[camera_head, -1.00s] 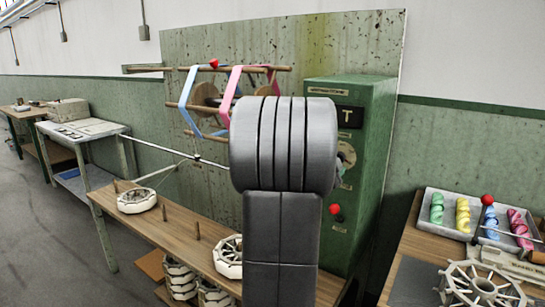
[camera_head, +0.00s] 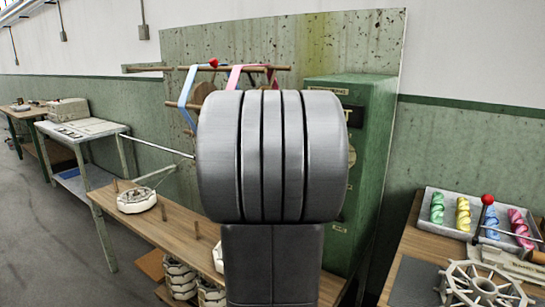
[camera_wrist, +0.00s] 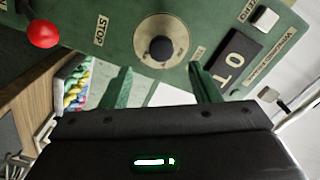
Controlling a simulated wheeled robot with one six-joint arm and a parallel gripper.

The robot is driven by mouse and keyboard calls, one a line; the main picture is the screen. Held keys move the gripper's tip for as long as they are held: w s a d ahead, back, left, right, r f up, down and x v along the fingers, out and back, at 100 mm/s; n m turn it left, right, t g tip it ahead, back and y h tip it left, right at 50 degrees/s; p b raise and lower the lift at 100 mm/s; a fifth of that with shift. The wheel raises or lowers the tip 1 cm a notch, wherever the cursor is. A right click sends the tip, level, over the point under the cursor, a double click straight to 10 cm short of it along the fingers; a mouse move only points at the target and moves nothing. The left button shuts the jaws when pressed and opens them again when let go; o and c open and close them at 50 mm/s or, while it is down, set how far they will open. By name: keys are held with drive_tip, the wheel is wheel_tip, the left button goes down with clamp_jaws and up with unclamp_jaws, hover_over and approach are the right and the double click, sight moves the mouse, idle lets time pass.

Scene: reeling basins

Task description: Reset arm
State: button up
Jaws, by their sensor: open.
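My arm fills the middle of the head view and hides my gripper there. In the wrist view my gripper (camera_wrist: 162,85) shows two green fingers spread apart with nothing between them. Beyond the fingers is the green machine cabinet (camera_wrist: 110,45), with a round black knob (camera_wrist: 160,48), a red ball-shaped handle (camera_wrist: 43,34), a STOP label and a black display (camera_wrist: 228,58). The fingers appear apart from the knob. The cabinet also stands behind my arm in the head view (camera_head: 372,180).
A wooden bench (camera_head: 175,230) with pegs and a white reel (camera_head: 136,200) is at left. At right a table holds a tray (camera_head: 440,229) of coloured skeins and a white spoked wheel (camera_head: 482,288). A wooden reel frame (camera_head: 240,68) carries blue and pink strands behind my arm.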

drive_tip(key=w+d+n+p, duration=0.5)
drive_tip(key=w+n+p, duration=0.15)
drive_tip(key=n, duration=0.55)
drive_tip(key=v, duration=0.7)
drive_tip(key=shift+a+b, duration=0.15)
drive_tip(key=shift+b, duration=0.3)
drive_tip(key=shift+w, duration=0.1)
